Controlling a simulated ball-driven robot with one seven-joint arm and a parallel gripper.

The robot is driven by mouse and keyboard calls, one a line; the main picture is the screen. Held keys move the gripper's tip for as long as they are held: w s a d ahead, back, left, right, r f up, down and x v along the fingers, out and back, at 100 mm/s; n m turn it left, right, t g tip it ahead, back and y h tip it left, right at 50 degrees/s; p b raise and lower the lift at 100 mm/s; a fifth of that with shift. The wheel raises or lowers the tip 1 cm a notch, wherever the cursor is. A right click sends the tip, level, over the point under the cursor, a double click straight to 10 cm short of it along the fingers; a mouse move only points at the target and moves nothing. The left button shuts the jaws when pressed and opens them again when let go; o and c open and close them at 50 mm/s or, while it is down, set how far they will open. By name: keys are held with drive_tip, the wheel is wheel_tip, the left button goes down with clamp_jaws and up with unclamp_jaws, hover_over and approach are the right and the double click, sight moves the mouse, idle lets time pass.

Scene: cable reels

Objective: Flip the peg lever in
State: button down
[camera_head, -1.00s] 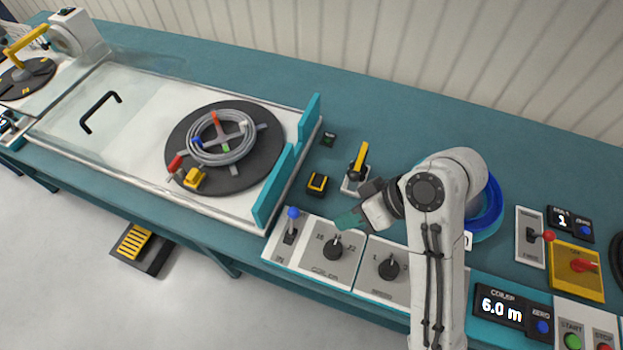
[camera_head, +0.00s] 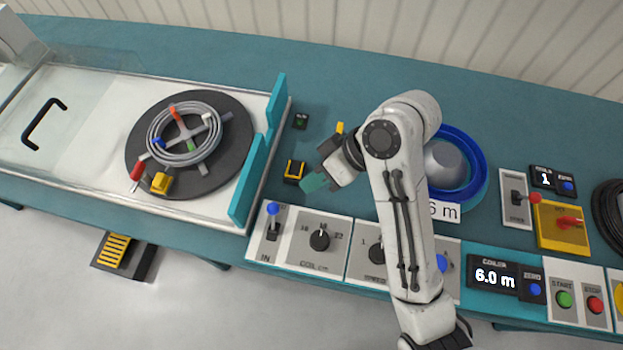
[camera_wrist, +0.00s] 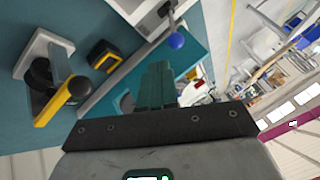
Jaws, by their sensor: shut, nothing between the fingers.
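The lever with a blue ball knob (camera_head: 273,209) stands on the left panel plate, above a label that reads IN. Its knob points toward the back of the bench. My gripper (camera_head: 313,182) is shut and empty, with teal fingers, hovering behind and to the right of the lever, apart from it. In the wrist view the closed fingers (camera_wrist: 158,86) point toward the panel, and the blue knob (camera_wrist: 176,41) is just beyond the tips, slightly right. I cannot tell its exact distance.
A yellow-and-black button box (camera_head: 294,171) sits close left of my fingers. A yellow-handled lever (camera_head: 340,128) is partly hidden behind my wrist. A dial (camera_head: 320,240) stands right of the blue lever. A teal guard (camera_head: 246,188) edges the reel platform on the left.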

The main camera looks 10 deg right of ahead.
sight(273, 219)
drive_tip(key=p+x, duration=0.1)
drive_tip(key=x, duration=0.6)
drive_tip(key=shift+a+f, duration=0.25)
drive_tip(key=shift+f, duration=0.1)
drive_tip(key=shift+s+a+r+t, duration=0.1)
drive_tip(key=shift+s+r+t, duration=0.1)
drive_tip(key=shift+t, duration=0.2)
